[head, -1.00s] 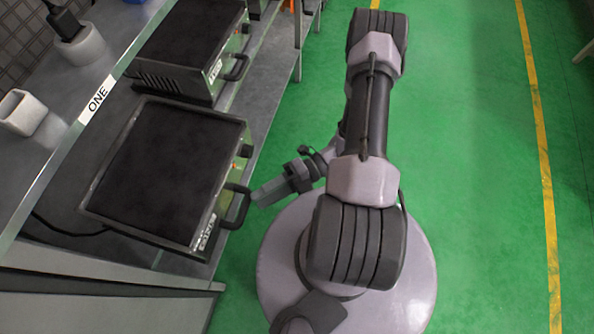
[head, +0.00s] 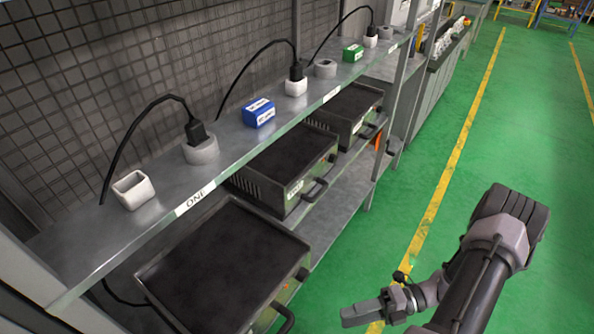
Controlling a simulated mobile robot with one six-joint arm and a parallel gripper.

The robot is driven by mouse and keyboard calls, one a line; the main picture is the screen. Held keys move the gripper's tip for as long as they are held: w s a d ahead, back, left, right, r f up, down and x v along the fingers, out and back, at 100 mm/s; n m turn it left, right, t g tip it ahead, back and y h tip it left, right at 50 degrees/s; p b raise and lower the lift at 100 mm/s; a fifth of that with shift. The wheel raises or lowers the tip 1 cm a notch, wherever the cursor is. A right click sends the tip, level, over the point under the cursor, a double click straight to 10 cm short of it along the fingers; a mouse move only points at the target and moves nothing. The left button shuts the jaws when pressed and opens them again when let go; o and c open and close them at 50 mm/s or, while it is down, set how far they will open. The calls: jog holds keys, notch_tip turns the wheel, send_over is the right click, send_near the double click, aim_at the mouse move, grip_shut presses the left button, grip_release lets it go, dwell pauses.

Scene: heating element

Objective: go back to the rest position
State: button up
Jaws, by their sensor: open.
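My gripper (head: 362,313) shows at the bottom of the head view, over the green floor to the right of the shelf unit. It touches nothing and holds nothing that I can see. The arm (head: 482,270) is bent beside it at the lower right. The nearest heating element (head: 225,262), a dark flat-topped box with a handle, sits on the lower shelf to the left of my gripper, with a gap between them.
Two more heating elements (head: 285,160) (head: 347,104) stand farther along. The upper shelf (head: 150,222) holds sockets with plugs (head: 201,148), a blue box (head: 258,112) and a green box (head: 352,53). The green floor (head: 400,170) on the right is clear, with a yellow line (head: 451,172).

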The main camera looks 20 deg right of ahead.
jog(key=w+a+r+n+g+h+b, duration=0.1)
jog(key=w+a+r+n+g+h, duration=0.2)
jog(key=r+n, duration=0.5)
jog(key=w+r+n+g+h+b, duration=0.1)
jog(key=w+r+n+g+h, duration=0.15)
jog(key=r+n+h, duration=0.55)
jog(key=s+a+r+n+t+h+b, duration=0.1)
jog(key=s+a+r+n+t+h, duration=0.2)
jog(key=a+r+n+t, duration=0.5)
jog(key=a+r+n, duration=0.3)
jog(key=r+n, duration=0.2)
jog(key=n, duration=0.6)
jog(key=shift+s+r, duration=0.35)
jog(key=shift+s, duration=0.05)
jog(key=shift+a+t, duration=0.1)
jog(key=shift+t, duration=0.15)
